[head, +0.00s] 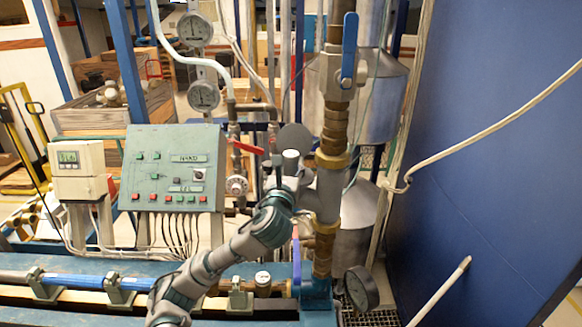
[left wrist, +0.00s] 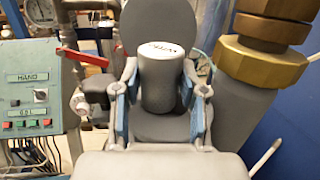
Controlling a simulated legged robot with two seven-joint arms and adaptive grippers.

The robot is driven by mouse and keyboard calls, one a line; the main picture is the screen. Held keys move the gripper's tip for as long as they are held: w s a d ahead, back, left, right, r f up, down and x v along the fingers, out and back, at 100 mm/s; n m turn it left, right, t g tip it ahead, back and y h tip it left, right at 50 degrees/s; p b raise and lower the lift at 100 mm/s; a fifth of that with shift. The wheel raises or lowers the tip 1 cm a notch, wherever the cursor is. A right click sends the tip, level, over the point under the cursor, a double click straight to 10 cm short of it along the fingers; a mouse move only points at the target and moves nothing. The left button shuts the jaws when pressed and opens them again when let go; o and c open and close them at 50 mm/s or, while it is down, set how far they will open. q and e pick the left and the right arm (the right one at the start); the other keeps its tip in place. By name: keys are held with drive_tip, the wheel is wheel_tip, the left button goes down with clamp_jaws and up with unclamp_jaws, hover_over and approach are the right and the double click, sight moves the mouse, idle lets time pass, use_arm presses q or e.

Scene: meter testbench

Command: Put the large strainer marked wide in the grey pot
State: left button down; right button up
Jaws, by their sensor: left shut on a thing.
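My left gripper (head: 290,172) is raised in front of the bench, right of the control panel. In the left wrist view its two blue-edged fingers (left wrist: 160,95) are shut on the sides of a dark grey cylinder (left wrist: 160,85). The cylinder has a pale top with small dark lettering, too small to read surely; I take it for the large strainer (head: 291,156). A flat grey disc (left wrist: 157,27) shows behind it, and grey also shows below it; I cannot tell whether these are joined to it. I cannot pick out the grey pot with certainty. My right gripper is not in view.
A brass-jointed vertical pipe (head: 328,200) with a blue-handled valve (head: 349,48) stands close right of my left gripper. A red lever (head: 248,148) and the control panel (head: 172,168) are on its left. A blue wall (head: 480,150) fills the right.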

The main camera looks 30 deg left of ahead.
use_arm(q)
drive_tip(key=c, duration=1)
unclamp_jaws()
drive_tip(key=shift+w+d+f, duration=0.1)
drive_tip(key=shift+d+f, duration=0.45)
drive_tip(key=shift+f, duration=0.05)
drive_tip(key=shift+o, duration=0.4)
drive_tip(key=shift+w+d, duration=0.4)
drive_tip(key=shift+w, duration=0.05)
drive_tip(key=shift+w+a+h, duration=0.15)
drive_tip(key=shift+h, duration=0.15)
drive_tip(key=shift+a, duration=0.2)
drive_tip(key=shift+s+a, duration=0.4)
drive_tip(key=shift+a, duration=0.15)
drive_tip(key=shift+s+d, duration=0.2)
drive_tip(key=shift+s, duration=0.1)
drive_tip(key=r+b+v, duration=0.1)
drive_tip(key=b+v, duration=0.1)
drive_tip(key=v, duration=0.9)
drive_tip(key=shift+d+f, duration=0.35)
drive_tip(key=shift+d, duration=0.05)
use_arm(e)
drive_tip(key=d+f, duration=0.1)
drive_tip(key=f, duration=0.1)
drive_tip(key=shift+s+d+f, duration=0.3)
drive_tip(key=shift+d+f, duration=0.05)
